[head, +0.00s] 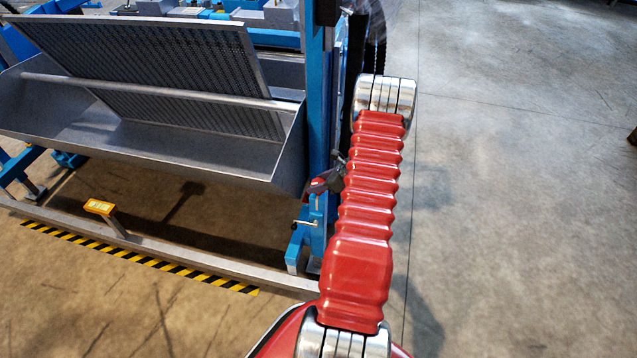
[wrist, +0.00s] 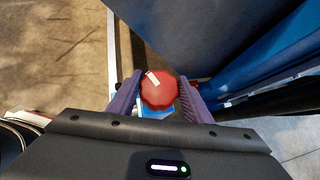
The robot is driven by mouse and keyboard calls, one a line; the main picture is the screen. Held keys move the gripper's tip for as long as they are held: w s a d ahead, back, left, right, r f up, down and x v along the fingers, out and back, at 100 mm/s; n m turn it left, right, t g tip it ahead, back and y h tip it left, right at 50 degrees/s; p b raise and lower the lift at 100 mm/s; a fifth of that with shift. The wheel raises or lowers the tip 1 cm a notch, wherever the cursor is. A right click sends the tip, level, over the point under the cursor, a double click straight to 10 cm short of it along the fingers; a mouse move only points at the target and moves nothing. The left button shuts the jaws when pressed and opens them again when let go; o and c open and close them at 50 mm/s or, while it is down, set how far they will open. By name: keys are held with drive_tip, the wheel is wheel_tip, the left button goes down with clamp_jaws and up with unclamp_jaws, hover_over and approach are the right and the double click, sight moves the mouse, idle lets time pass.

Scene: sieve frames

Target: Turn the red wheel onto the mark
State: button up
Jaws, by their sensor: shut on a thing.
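The red wheel (wrist: 160,94) has a scalloped rim and sits between the two purple fingers of my gripper (wrist: 158,98) in the wrist view. The fingers are shut on it from both sides. A white stripe on the wheel's face points to the upper left. In the head view the wheel (head: 317,186) shows small at the blue post, with my gripper (head: 332,180) at it, partly behind my red arm. A small pale strip (wrist: 233,102) lies right of the right finger; I cannot tell whether it is the mark.
A grey metal trough (head: 60,115) with a tilted perforated sieve panel (head: 170,65) stands left of the blue post (head: 316,100). A yellow pedal (head: 100,208) and a black-and-yellow striped edge (head: 140,258) lie low in front. The floor at the right (head: 520,200) is clear.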

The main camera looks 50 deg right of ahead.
drive_tip(key=n+g+y, duration=0.1)
drive_tip(key=n+y, duration=0.1)
drive_tip(key=n, duration=0.1)
drive_tip(key=n+g+y, duration=0.1)
drive_tip(key=n+y, duration=0.1)
drive_tip(key=n, duration=0.1)
drive_tip(key=shift+s+d+f+y, duration=0.1)
drive_tip(key=shift+d+y, duration=0.1)
drive_tip(key=shift+y, duration=0.1)
drive_tip(key=shift+n+g+y, duration=0.55)
drive_tip(key=shift+n+g, duration=0.25)
drive_tip(key=shift+n, duration=0.6)
drive_tip(key=shift+n+g+y, duration=0.55)
drive_tip(key=shift+n+g, duration=0.25)
drive_tip(key=shift+n, duration=0.6)
drive_tip(key=o, duration=1)
drive_tip(key=shift+a, duration=0.1)
drive_tip(key=v, duration=0.7)
drive_tip(key=shift+d, duration=0.25)
